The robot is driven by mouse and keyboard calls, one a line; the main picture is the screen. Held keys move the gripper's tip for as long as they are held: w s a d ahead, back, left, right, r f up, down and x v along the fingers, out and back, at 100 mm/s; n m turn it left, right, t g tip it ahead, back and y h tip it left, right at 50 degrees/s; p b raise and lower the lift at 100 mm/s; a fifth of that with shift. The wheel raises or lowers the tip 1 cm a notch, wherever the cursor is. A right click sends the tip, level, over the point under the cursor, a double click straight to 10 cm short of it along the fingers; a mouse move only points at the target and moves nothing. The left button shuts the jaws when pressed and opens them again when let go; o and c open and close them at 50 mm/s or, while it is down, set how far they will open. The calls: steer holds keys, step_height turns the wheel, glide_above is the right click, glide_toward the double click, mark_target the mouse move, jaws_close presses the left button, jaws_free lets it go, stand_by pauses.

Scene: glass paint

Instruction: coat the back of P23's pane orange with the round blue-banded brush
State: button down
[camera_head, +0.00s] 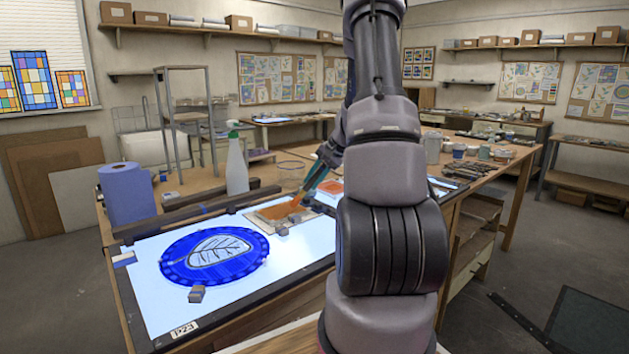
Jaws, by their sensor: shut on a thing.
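A round blue pane (177,262) with a pale leaf drawing in its middle lies flat on the lit white table panel (310,243). A tag (185,329) on the table's front edge seems to read P23. My gripper (319,172) is beyond my forearm, partly hidden by it, and is shut on a thin brush (304,190). The brush slants down to the left, its tip over or at an orange patch (272,212) on a flat tan slab behind the pane. I cannot tell whether the bristles touch. The brush's band is too small to make out.
A blue paper roll (126,194) and a spray bottle (237,163) stand at the table's back left. A small grey block (196,294) sits at the pane's front edge. Another orange patch (331,187) lies behind the brush. Jars (433,148) crowd the bench at right.

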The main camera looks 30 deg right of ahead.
steer(key=shift+r, duration=2.45)
